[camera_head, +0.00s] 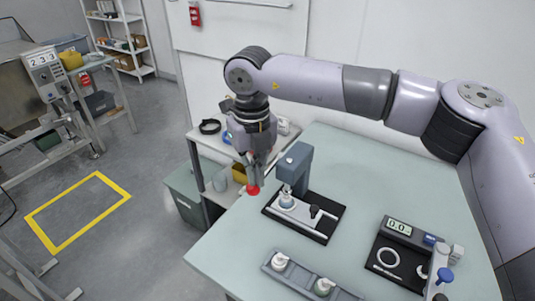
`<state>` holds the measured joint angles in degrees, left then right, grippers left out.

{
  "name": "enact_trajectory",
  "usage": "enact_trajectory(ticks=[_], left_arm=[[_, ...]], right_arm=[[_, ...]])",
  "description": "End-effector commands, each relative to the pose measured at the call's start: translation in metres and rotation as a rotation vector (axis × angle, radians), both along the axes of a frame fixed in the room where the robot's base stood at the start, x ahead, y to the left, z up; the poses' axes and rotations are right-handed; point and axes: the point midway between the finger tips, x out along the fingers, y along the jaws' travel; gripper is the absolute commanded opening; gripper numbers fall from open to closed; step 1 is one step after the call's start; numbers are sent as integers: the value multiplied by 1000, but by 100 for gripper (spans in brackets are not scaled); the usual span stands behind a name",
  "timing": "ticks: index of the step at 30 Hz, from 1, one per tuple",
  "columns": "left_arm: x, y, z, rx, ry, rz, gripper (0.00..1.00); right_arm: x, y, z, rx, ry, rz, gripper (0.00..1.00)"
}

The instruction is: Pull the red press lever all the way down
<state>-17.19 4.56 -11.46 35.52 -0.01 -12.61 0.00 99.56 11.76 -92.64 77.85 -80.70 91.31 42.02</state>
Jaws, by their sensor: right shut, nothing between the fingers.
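The press (299,159) stands on a black base plate near the back left of the pale green table. Its lever's red knob (253,190) shows just left of the press. My right gripper (252,180) hangs down right at the knob, with its fingertips at or just above it. The gripper looks shut with nothing gripped; whether it touches the knob I cannot tell. The gripper hides most of the lever's arm. A small white part (287,201) sits under the press head. My left gripper is not in view.
A grey tray (302,276) with caps lies at the table's front. A scale (398,229) with a display stands to the right, beside small bottles. A shelf cart (207,155) with a black ring stands behind the table's left edge. The table's middle is clear.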

Motion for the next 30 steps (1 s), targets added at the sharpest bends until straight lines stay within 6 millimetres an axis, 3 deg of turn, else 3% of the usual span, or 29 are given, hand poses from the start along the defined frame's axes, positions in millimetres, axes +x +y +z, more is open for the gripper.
enact_trajectory(ticks=[11,23,30], left_arm=[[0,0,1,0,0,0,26],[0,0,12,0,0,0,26],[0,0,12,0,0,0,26]], right_arm=[[0,0,3,0,0,0,0],[-5,4,30,0,0,2,0],[-5,4,32,0,0,1,0]])
